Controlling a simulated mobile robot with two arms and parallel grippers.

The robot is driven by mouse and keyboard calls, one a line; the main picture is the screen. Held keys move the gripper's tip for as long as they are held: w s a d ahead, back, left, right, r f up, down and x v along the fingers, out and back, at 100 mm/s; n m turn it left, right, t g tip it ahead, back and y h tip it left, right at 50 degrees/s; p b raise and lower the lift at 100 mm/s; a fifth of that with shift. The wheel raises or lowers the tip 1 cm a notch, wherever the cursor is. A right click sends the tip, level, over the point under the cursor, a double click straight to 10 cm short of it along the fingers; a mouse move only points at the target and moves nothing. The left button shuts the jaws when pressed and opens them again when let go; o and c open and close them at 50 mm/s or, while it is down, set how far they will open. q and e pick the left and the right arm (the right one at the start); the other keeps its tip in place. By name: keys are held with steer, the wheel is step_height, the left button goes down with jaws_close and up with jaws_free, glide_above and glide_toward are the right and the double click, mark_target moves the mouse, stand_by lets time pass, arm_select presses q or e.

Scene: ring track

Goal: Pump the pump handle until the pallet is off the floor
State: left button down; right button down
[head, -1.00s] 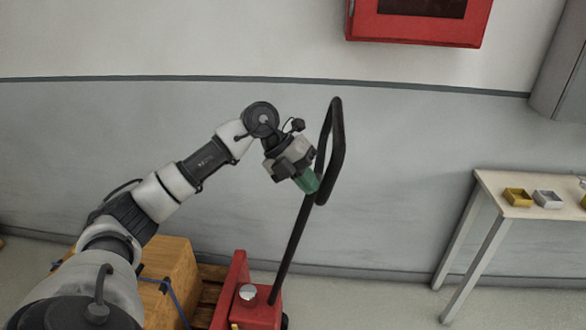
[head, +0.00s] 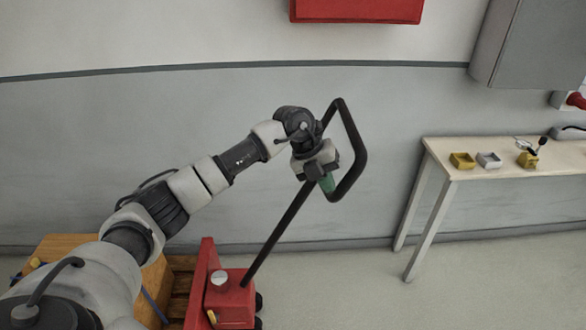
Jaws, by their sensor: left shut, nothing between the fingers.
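The pump handle is a black bar with a loop (head: 358,145) at its top. It leans up and to the right from the red pump housing (head: 228,298) of the pallet truck. My left gripper (head: 327,186) is at the loop, over its lower left part. Its fingers are shut with nothing between them; whether they touch the bar I cannot tell. The wooden pallet (head: 183,285) shows in part behind the red frame, with a wooden crate (head: 68,247) at the left. My left arm hides part of them. The gap under the pallet is out of sight. My right gripper is not in view.
A light table (head: 500,160) with small yellow and grey trays stands at the right. A red box (head: 355,10) and a grey cabinet (head: 540,45) are on the wall. The floor between truck and table is clear.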

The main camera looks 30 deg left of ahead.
mark_target(349, 188)
arm_select(q)
steer(key=shift+y, duration=0.5)
steer(key=w+d, duration=0.1)
steer(key=d+f, duration=0.1)
steer(key=d, duration=0.1)
steer(key=w+d+f, duration=0.1)
steer(key=shift+w+d, duration=0.3)
